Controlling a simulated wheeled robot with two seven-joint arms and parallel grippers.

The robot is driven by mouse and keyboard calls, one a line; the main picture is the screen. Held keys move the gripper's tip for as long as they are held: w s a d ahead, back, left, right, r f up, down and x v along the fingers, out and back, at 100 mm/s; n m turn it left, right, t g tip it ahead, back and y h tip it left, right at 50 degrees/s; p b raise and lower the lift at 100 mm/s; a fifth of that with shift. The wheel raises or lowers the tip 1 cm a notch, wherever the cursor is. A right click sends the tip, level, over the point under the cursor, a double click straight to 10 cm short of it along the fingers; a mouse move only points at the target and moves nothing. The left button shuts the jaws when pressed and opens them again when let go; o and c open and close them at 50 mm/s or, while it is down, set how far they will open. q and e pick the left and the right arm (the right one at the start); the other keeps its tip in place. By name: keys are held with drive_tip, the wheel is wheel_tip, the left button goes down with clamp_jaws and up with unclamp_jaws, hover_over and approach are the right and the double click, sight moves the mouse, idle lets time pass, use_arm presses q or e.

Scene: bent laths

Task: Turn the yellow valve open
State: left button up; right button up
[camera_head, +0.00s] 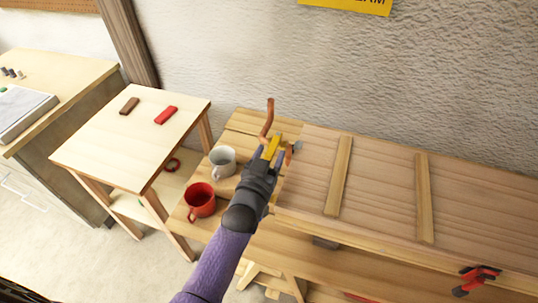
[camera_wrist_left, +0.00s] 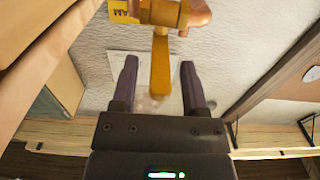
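The yellow valve (camera_head: 272,146) sits on a copper pipe (camera_head: 268,116) above the back of the wooden bench. In the left wrist view, the valve's body (camera_wrist_left: 160,13) is at the top, with its yellow lever (camera_wrist_left: 160,66) extending down from it. My left gripper (camera_wrist_left: 158,64) is open, with one finger on each side of the lever and visible gaps on both sides. In the head view, my left gripper (camera_head: 274,160) is right at the valve and partly hides it. My right gripper is in neither view.
A red mug (camera_head: 200,200) and a pale grey mug (camera_head: 222,161) stand left of my arm. A small wooden table (camera_head: 140,135) with a red block (camera_head: 166,115) and a brown block (camera_head: 129,105) is farther left. The bench top (camera_head: 385,190) to the right carries two wooden strips.

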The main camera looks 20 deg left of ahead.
use_arm(q)
clamp_jaws()
idle(0.6)
idle(0.6)
